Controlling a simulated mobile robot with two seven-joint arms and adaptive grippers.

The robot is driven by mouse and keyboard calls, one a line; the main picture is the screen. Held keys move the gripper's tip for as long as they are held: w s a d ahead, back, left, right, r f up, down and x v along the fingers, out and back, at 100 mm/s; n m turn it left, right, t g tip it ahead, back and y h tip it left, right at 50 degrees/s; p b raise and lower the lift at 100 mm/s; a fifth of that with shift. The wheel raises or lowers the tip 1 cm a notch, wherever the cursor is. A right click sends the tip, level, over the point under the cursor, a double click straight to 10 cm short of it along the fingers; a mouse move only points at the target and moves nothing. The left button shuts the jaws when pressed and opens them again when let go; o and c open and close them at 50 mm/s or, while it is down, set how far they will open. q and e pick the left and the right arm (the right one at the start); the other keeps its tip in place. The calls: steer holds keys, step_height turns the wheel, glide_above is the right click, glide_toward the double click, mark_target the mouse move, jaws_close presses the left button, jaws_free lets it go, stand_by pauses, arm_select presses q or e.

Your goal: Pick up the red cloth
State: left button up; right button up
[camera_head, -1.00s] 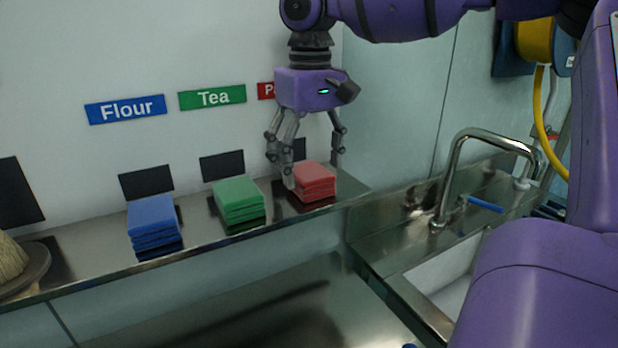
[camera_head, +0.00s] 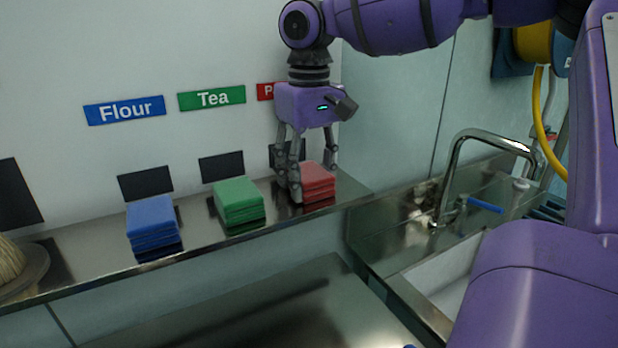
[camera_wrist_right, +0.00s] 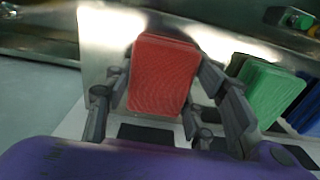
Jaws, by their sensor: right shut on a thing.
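The red cloth (camera_head: 318,181) lies in a folded stack on the steel shelf, below the partly hidden red label. My right gripper (camera_head: 312,182) points down over it, with its fingers closed in on the sides of the red stack. In the right wrist view the red cloth (camera_wrist_right: 162,76) sits between the fingers of the right gripper (camera_wrist_right: 160,100). The stack still appears to rest at shelf level. My left gripper is not in view.
A green cloth stack (camera_head: 238,201) and a blue cloth stack (camera_head: 152,223) lie to the left on the shelf (camera_head: 90,245). A brush (camera_head: 12,262) is at the far left. A sink with a faucet (camera_head: 470,165) stands to the right.

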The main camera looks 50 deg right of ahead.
steer(key=shift+r, duration=0.15)
steer(key=shift+r, duration=0.2)
step_height(320, 180, up, 2)
steer(key=shift+r, duration=0.1)
steer(key=a+r, duration=0.1)
steer(key=s+a+r, duration=0.1)
steer(key=r, duration=0.1)
steer(key=s+a+r, duration=0.1)
steer(key=r, duration=0.1)
steer(key=shift+a+r, duration=0.15)
steer(key=shift+a, duration=0.15)
steer(key=s+a+r, duration=0.4)
steer(key=a+r, duration=0.1)
steer(key=a, duration=0.3)
steer(key=shift+s+a, duration=0.35)
